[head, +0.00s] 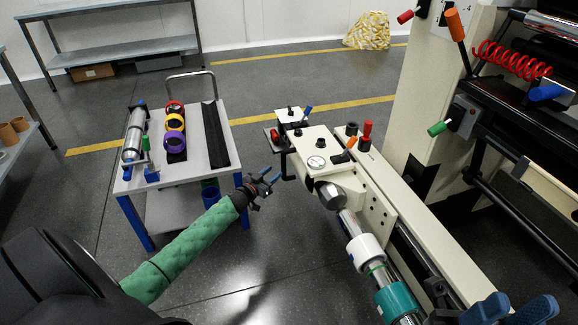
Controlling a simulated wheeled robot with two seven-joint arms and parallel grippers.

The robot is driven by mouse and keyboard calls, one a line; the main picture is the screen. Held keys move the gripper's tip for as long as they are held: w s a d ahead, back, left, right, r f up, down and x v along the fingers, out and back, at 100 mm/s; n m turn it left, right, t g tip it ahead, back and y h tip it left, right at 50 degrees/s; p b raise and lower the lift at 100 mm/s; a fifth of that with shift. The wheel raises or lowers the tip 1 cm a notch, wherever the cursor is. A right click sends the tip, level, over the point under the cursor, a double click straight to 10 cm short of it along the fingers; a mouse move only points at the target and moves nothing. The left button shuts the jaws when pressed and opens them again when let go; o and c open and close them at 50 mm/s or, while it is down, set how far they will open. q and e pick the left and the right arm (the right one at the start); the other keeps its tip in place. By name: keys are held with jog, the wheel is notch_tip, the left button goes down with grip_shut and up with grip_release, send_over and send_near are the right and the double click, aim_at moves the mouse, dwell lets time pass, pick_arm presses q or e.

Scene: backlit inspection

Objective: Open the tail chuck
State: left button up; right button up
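The tail chuck unit is a cream housing (318,145) with a round gauge on top, right of centre in the head view. A silver rounded nose (331,196) points toward me from it, in line with a shaft carrying a white collar (364,251) and a teal sleeve (396,300). An orange-handled lever (350,143), a red handle (367,128) and a blue handle (307,111) stand on or beside the housing. My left gripper (272,176) is left of the housing, apart from it, blue fingers parted and empty. My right gripper (512,309) is at the bottom right, blue fingers apart; its lower part is cut off.
A cart (190,180) left of my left gripper holds coloured rings, a metal cylinder and a black trough. The tall machine (410,100) with orange, green and blue handles blocks the right. A workbench (110,8) stands at the back.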

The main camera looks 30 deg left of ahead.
aim_at(284, 176)
pick_arm(q)
jog(key=shift+w+d+b, duration=0.2)
jog(key=shift+w+b, duration=0.25)
jog(key=shift+w, duration=1.45)
jog(key=shift+w+d+b, duration=0.2)
jog(key=shift+w+b, duration=0.25)
jog(key=shift+w, duration=1.4)
grip_shut()
